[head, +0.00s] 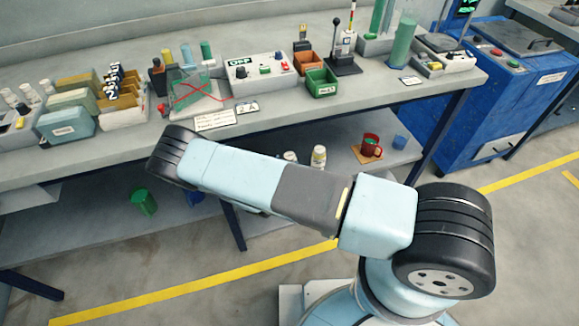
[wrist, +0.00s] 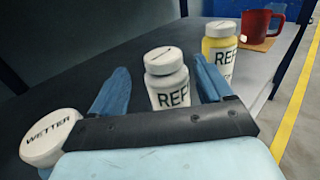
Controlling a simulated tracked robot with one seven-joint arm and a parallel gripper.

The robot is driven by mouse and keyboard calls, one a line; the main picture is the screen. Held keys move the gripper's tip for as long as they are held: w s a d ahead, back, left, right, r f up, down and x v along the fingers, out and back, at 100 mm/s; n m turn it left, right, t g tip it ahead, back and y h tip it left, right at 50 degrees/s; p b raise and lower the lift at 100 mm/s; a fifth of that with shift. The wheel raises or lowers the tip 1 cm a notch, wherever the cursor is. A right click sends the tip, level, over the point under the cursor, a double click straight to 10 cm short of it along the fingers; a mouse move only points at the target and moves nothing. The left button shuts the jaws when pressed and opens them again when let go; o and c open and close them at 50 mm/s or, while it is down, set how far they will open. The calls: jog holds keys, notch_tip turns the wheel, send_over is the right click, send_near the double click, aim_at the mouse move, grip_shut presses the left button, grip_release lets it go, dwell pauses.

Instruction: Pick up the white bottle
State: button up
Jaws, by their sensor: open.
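In the wrist view the white bottle (wrist: 168,88), with a white cap and black letters starting "REF", stands upright on the lower shelf. My gripper (wrist: 161,68) is open, with one blue finger on each side of this bottle. The bottle's lower part is hidden behind the dark gripper body, and I cannot tell whether either finger touches it. In the head view only a white cap (head: 290,156) shows above my arm, which hides the gripper.
A yellow-and-white bottle (wrist: 220,52) stands just right of the right finger. A white-capped container marked "WETTER" (wrist: 50,138) is close at left. A red mug (wrist: 258,24) sits on a coaster farther back. The bench top (head: 285,120) overhangs the shelf.

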aim_at(291, 152)
jog(key=shift+r+x, duration=0.15)
jog(key=shift+x, duration=1.4)
jog(key=shift+r+x, duration=0.1)
jog(key=shift+x, duration=1.5)
jog(key=shift+s+d, duration=0.1)
jog(key=shift+d, duration=0.1)
grip_shut()
